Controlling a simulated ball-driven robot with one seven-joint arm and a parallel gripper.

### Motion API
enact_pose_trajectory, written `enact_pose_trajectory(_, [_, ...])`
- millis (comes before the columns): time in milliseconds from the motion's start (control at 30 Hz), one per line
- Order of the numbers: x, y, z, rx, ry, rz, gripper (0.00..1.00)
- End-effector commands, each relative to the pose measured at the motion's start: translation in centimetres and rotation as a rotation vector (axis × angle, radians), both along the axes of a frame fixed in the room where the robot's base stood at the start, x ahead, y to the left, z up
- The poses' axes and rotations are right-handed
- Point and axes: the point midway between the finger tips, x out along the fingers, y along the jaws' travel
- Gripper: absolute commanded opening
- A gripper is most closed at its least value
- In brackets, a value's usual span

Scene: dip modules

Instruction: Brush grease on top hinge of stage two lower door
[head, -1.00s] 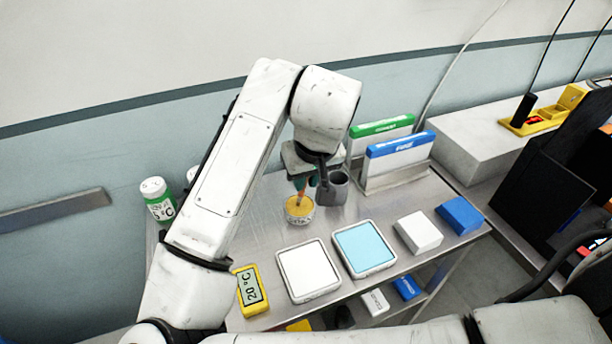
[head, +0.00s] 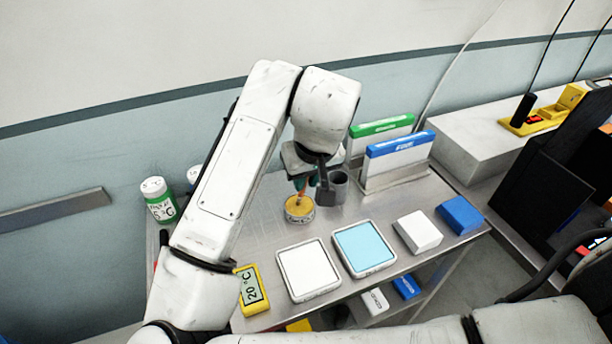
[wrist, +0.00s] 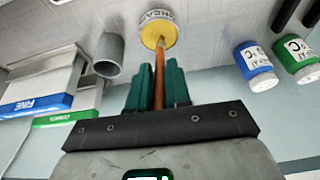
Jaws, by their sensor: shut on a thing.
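My gripper (head: 304,184) is shut on an orange-brown brush (head: 301,189), held between its green fingers. In the wrist view the gripper (wrist: 158,92) shows the brush handle (wrist: 159,80) pointing away from me to a round tin of yellow grease (wrist: 158,32). The tin (head: 299,210) stands on the metal bench, and the brush tip meets the yellow surface; how deep it goes I cannot tell. No door hinge can be made out in these views.
A grey cup (head: 333,190) stands right beside the tin. Behind it are the green (head: 381,126) and blue (head: 400,144) upright boxes. A white pad (head: 308,270), a blue pad (head: 364,248) and a yellow thermometer (head: 252,290) lie in front. Bottles (head: 158,199) stand at left.

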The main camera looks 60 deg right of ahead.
Motion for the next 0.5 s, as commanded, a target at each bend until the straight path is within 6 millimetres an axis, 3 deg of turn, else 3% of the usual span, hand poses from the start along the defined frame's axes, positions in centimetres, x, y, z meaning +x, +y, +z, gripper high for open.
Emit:
enact_pose_trajectory(167, [-0.1, 0.0, 0.2, 0.003, 0.004, -0.001, 0.0])
enact_pose_trajectory(500, [-0.1, 0.0, 2.7, 0.002, 0.003, -0.002, 0.0])
